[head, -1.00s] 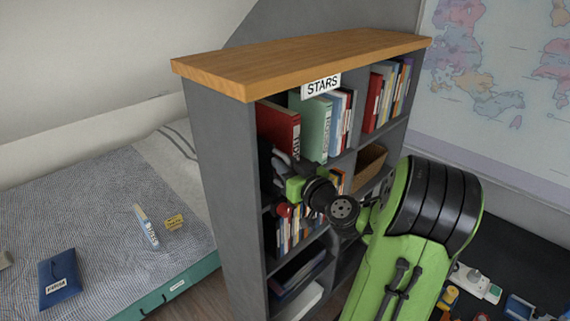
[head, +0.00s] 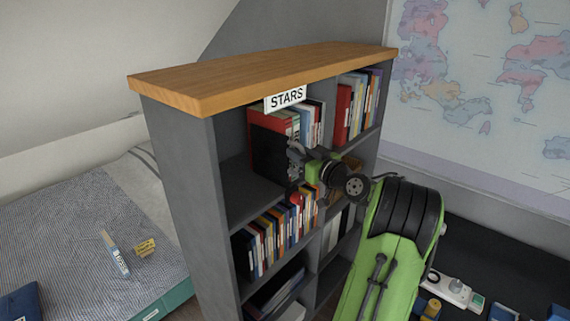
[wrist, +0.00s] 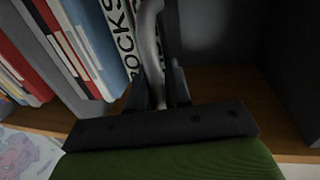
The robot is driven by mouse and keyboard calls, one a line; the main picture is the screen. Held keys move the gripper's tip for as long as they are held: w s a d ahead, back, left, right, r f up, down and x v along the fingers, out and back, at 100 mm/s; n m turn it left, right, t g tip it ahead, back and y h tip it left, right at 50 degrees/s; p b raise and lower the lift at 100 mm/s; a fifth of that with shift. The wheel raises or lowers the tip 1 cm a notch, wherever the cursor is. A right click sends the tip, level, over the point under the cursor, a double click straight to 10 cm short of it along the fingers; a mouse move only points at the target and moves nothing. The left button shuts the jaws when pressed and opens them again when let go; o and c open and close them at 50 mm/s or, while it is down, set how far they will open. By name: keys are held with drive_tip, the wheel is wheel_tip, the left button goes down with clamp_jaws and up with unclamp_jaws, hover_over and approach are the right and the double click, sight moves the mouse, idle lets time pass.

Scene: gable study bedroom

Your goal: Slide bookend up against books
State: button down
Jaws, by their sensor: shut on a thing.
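The black bookend (head: 268,152) stands upright as a dark plate in the upper left compartment of the bookcase, left of the row of books (head: 311,122). My gripper (head: 294,172) is shut on it at the compartment's front. The books also show in the wrist view (wrist: 95,40), one with a lettered spine right beside a finger. The bookend looks very close to the nearest red book (head: 270,117); I cannot tell whether they touch.
The grey bookcase (head: 180,185) has a wooden top (head: 265,75) and a "STARS" sign (head: 286,97). Bare shelf (head: 240,190) lies left of the bookend. More books stand in the upper right compartment (head: 357,105) and below (head: 275,235). A bed (head: 75,240) is left.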

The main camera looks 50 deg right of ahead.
drive_tip(key=shift+d, duration=1.85)
drive_tip(key=c, duration=1.1)
unclamp_jaws()
drive_tip(key=shift+c, duration=0.2)
drive_tip(key=s+a+b, duration=0.1)
drive_tip(key=s+a, duration=0.1)
drive_tip(key=s, duration=1.3)
drive_tip(key=shift+s+a+b, duration=0.25)
drive_tip(key=shift+a+b, duration=0.1)
